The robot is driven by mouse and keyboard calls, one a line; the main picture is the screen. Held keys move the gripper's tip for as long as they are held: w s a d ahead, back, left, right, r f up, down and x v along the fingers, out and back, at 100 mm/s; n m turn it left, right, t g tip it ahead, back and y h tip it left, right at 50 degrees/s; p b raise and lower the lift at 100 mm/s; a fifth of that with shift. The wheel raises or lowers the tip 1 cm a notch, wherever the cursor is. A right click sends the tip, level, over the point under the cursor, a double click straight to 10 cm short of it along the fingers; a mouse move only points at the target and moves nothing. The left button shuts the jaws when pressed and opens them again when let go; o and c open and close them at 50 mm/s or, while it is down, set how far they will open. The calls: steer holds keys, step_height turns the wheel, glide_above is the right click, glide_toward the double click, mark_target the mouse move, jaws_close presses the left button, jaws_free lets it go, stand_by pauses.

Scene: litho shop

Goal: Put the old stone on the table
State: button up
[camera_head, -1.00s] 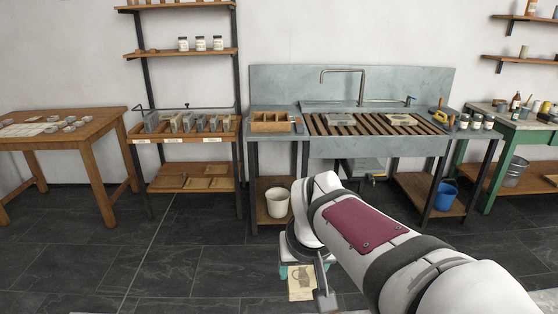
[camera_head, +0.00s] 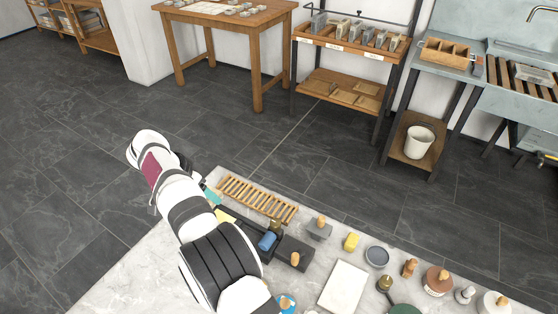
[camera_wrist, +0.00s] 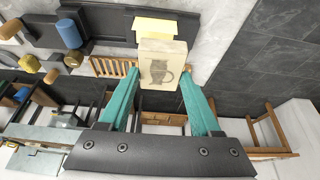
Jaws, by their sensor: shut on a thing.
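The old stone (camera_wrist: 160,66) is a pale cream block with a dark cat-like drawing on its face. In the wrist view it sits between the two teal fingers of my gripper (camera_wrist: 158,82), which are shut on it. In the head view my arm hides most of the gripper; only a bit of teal (camera_head: 213,196) shows, and I cannot make out the stone. A grey-white marble-topped table (camera_head: 125,281) lies in front of me. A wooden table (camera_head: 222,18) with small tins stands at the back.
A slatted wooden rack (camera_head: 256,199), a black press-like piece with a blue roller (camera_head: 267,242), a yellow sponge (camera_head: 351,242), a white slab (camera_head: 343,287), a round dark dish (camera_head: 377,256) and several wooden-handled tools crowd the marble top. Its left part is clear. Dark tiled floor lies beyond.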

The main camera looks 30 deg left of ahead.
steer(key=s+a+f, duration=0.5)
steer(key=s, duration=0.4)
steer(key=shift+w+a+f, duration=0.1)
steer(key=shift+f, duration=3.15)
steer(key=shift+f, duration=0.15)
steer(key=o, duration=1.3)
steer(key=shift+c, duration=1.2)
step_height(320, 180, up, 6)
